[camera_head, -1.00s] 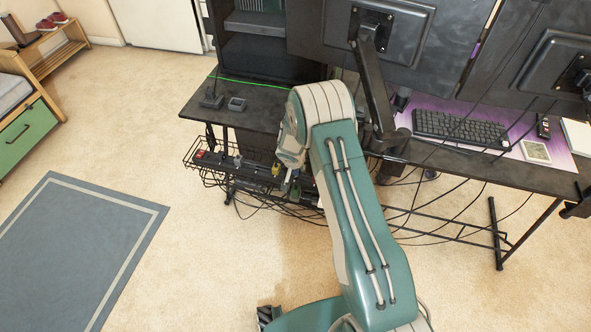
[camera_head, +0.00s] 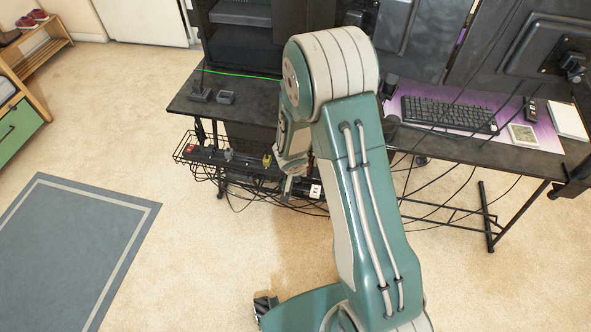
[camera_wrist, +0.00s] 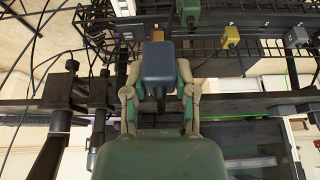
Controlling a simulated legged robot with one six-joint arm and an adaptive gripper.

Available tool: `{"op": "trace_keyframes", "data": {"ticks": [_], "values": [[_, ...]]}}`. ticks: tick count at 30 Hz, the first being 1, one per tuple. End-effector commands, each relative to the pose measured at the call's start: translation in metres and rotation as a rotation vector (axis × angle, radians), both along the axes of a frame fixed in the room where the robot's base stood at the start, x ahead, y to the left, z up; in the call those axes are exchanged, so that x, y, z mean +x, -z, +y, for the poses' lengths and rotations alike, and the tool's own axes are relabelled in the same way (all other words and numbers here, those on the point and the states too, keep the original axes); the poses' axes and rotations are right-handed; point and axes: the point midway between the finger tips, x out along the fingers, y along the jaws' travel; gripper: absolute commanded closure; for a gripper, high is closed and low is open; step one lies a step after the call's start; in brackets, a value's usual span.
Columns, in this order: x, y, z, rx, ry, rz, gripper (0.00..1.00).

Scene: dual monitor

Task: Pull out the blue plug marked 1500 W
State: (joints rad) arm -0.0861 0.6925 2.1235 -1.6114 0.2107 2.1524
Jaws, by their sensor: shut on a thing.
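In the wrist view, my gripper (camera_wrist: 159,78) has its two fingers on either side of a dark blue plug (camera_wrist: 159,60) and is shut on it. The plug's cord end points toward my palm. Its 1500 W marking is not readable. The power strip (camera_wrist: 265,20) runs along the top of the wrist view, beyond the plug. I cannot tell clearly whether the plug's prongs still touch it. In the head view, my gripper (camera_head: 287,187) is at the cable tray below the desk, and the held plug is mostly hidden there.
A green plug (camera_wrist: 190,12), a yellow plug (camera_wrist: 231,37) and a grey-blue plug (camera_wrist: 296,37) sit along the strip. The wire cable tray (camera_head: 185,157) and loose black cables surround it under the desk (camera_head: 185,104). Open carpet lies in front.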

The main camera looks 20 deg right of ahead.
Motion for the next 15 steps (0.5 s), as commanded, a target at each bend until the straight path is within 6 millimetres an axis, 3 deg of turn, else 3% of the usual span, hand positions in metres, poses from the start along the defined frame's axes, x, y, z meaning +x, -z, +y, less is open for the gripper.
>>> {"op": "trace_keyframes", "data": {"ticks": [15], "values": [[0.001, -0.018, 0.0, 0.001, 0.001, -0.001, 1.0]]}}
